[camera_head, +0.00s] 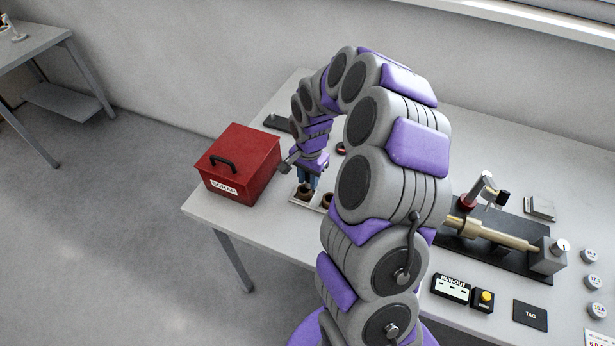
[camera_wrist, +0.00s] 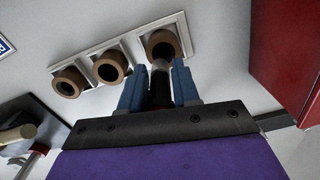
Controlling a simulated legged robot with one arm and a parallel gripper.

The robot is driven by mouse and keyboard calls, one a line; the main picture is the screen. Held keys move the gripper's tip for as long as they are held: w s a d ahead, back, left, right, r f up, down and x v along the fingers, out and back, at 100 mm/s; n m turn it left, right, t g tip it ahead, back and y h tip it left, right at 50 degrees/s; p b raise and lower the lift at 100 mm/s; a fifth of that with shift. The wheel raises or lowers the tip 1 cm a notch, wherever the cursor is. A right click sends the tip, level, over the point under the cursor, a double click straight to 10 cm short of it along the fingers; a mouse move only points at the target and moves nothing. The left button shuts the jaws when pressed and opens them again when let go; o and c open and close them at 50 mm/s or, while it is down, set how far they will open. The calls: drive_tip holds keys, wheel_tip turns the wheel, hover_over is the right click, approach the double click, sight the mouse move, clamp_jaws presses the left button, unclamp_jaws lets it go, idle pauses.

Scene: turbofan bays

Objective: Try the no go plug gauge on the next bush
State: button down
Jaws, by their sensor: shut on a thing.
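My gripper (camera_wrist: 159,88) has blue fingers and is shut on a dark plug gauge (camera_wrist: 160,92) with a grey end. In the head view my gripper (camera_head: 308,181) points down over the left end of a pale bush holder (camera_head: 294,200). In the wrist view three brown bushes stand in the holder: a left one (camera_wrist: 67,83), a middle one (camera_wrist: 110,67) and a right one (camera_wrist: 161,43). The gauge's grey end is at the near rim of the right bush. I cannot tell whether it touches or enters the bore. No marking on the gauge is readable.
A red lidded SCRAP box (camera_head: 236,168) stands close beside the holder. A shaft fixture (camera_head: 490,232), a RUN-OUT readout (camera_head: 451,288), a yellow button box (camera_head: 484,299) and a TAG plate (camera_head: 530,315) lie to the right. My arm hides the table's middle.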

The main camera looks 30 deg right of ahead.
drive_tip(key=shift+a+r, duration=0.15)
drive_tip(key=shift+a, duration=1.15)
drive_tip(key=shift+d+f, duration=0.25)
drive_tip(key=shift+d, duration=0.95)
drive_tip(key=shift+a, duration=0.95)
drive_tip(key=shift+d+f, duration=0.15)
drive_tip(key=shift+d, duration=0.55)
drive_tip(key=shift+a, duration=0.5)
drive_tip(key=shift+d, duration=0.35)
